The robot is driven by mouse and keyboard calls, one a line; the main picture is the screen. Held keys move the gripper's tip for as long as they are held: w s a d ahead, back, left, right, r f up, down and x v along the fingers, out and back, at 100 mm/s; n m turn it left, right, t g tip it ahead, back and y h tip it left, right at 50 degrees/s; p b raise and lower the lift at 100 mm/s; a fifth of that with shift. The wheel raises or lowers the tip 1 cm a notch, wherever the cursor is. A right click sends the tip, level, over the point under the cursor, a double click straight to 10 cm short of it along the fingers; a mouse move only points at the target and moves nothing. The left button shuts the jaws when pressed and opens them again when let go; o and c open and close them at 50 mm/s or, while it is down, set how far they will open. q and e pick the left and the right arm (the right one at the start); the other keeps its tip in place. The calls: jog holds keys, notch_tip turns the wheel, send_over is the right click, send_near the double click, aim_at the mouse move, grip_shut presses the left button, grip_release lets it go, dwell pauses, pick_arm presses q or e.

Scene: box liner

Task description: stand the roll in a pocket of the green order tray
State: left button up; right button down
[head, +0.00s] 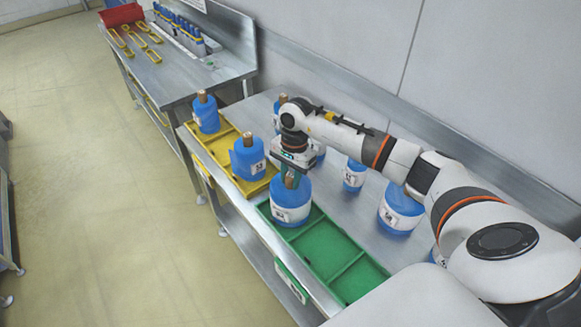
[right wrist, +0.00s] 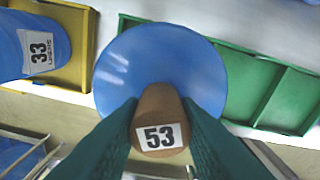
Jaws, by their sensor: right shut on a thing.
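The blue roll (head: 291,196) with a white label band is upright at the left end of the green order tray (head: 330,252). My right gripper (head: 292,177) is above it, its green fingers shut on the brown core. In the right wrist view the gripper (right wrist: 160,128) pinches the core, marked 53, and the blue roll top (right wrist: 160,62) hides the left part of the green tray (right wrist: 255,92). I cannot tell whether the roll's base touches the pocket floor. The tray's other pockets look empty. My left gripper is not in view.
A yellow tray (head: 220,153) with blue rolls, one marked 33 (right wrist: 40,50), stands just left of the green tray. More blue rolls (head: 400,212) stand behind the green tray, near the wall. A second bench (head: 175,72) holds yellow-handled tools and a red bin (head: 121,14).

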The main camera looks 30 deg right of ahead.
jog(key=shift+w+r, duration=0.1)
jog(key=c, duration=1.5)
grip_release()
jog(key=o, duration=0.4)
jog(key=shift+r, duration=0.15)
notch_tip(320, 180, up, 12)
jog(key=d+b, duration=0.1)
jog(key=b, duration=0.3)
jog(key=shift+d, duration=0.15)
jog(key=shift+w+f, duration=0.1)
jog(key=shift+f, duration=0.1)
